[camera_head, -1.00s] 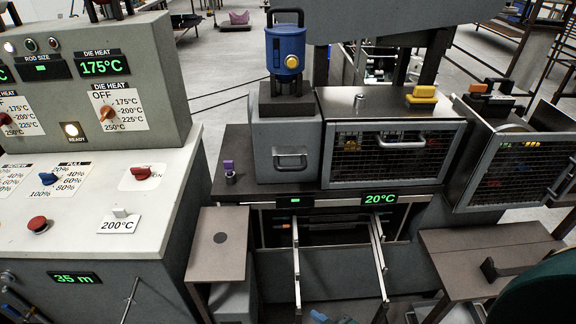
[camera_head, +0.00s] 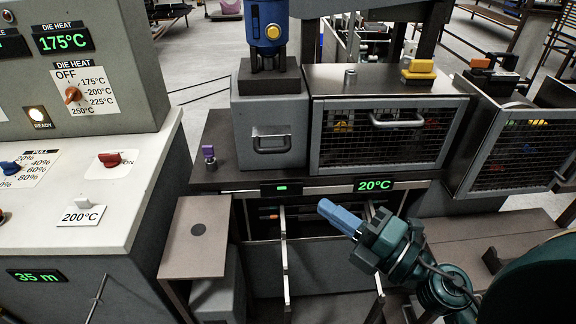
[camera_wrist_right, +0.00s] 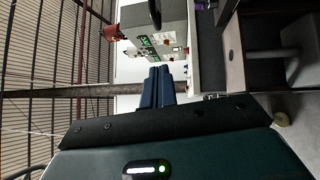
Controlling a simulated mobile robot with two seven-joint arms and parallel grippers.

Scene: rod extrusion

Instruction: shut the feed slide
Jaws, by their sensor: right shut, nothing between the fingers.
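Nothing in view is labelled as the feed slide, and I cannot tell for sure which part it is. A grey box (camera_head: 270,110) with a bar handle (camera_head: 271,143) stands under the blue motor unit (camera_head: 268,30). A small purple knob (camera_head: 208,152) stands on the machine's bed left of it. My right gripper (camera_head: 325,207), with blue fingers, is shut and empty. In the head view it appears in front of the bed, below the 20°C display (camera_head: 374,184), pointing up-left. Its fingers also show in the right wrist view (camera_wrist_right: 157,72). My left gripper is out of view.
A mesh guard (camera_head: 385,140) with a handle is right of the grey box. Metal rails (camera_head: 284,255) run forward below the bed. A brown side table (camera_head: 197,240) stands at left, beside the control desk (camera_head: 125,200). Another brown table (camera_head: 480,245) is at right.

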